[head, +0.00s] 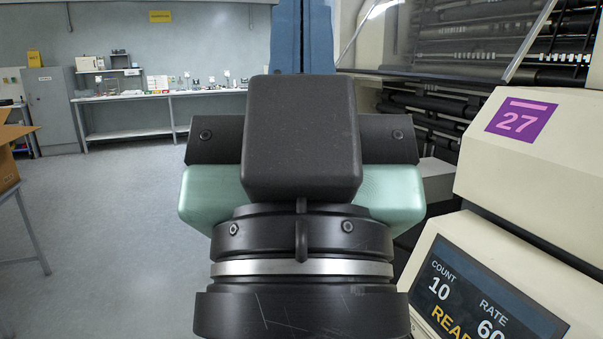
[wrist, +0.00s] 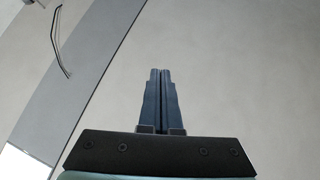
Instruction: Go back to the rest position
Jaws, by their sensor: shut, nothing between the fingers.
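My gripper (wrist: 160,72) shows in the wrist view with its two dark fingers side by side and together, with nothing between them. Beyond the fingertips is a plain pale grey surface, and the fingers touch no object that I can see. In the head view the back of my wrist and gripper body fills the middle of the picture and hides the fingers.
The wrapping machine (head: 470,180) stands close on the right, with a purple 27 label (head: 521,118) and a display (head: 480,295) reading COUNT 10. A long bench (head: 165,97) stands at the back wall. A cardboard box (head: 8,160) is at the far left. Open floor lies at left.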

